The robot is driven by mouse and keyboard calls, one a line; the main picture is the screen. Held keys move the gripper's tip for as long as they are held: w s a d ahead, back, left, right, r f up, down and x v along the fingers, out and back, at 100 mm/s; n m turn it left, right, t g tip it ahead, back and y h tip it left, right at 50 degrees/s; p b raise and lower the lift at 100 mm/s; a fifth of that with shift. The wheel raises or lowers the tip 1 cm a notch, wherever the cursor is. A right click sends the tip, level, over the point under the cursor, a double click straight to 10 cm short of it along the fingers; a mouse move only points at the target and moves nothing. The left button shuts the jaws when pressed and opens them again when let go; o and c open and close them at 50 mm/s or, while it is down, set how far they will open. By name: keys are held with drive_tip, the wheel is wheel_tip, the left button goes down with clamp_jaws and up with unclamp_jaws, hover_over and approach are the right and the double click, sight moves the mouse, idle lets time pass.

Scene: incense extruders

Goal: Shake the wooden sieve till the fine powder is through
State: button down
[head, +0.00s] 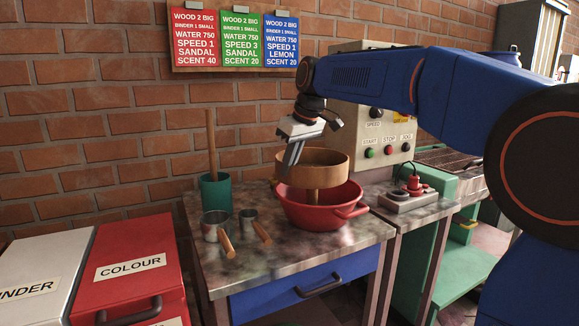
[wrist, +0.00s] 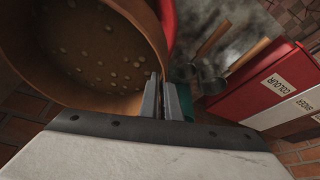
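The wooden sieve (head: 325,174) is a round brown hoop, held level above the red bowl (head: 318,216) on the metal-topped table. In the wrist view the sieve (wrist: 150,25) fills the upper left; its brown floor carries many small pale lumps. My gripper (head: 289,165) reaches down at the sieve's left side. In the wrist view its two fingers (wrist: 166,98) are close together with the sieve's rim between them. A narrow brown column shows between sieve and bowl; I cannot tell whether it is falling powder. The bowl's inside is mostly hidden.
Left of the bowl stand a green pot (head: 216,190) with a wooden stick and two metal scoops (head: 216,228) with wooden handles. Red (head: 128,268) and white bins are further left. A switch box (head: 408,199) and machine (head: 372,120) stand right and behind.

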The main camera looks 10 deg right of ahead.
drive_tip(key=shift+d, duration=1.1)
drive_tip(key=a, duration=0.4)
drive_tip(key=d, duration=0.4)
drive_tip(key=shift+d, duration=0.1)
drive_tip(key=a, duration=0.3)
drive_tip(key=shift+a, duration=0.4)
drive_tip(key=d, duration=0.3)
drive_tip(key=shift+d, duration=0.25)
drive_tip(key=shift+a, duration=0.2)
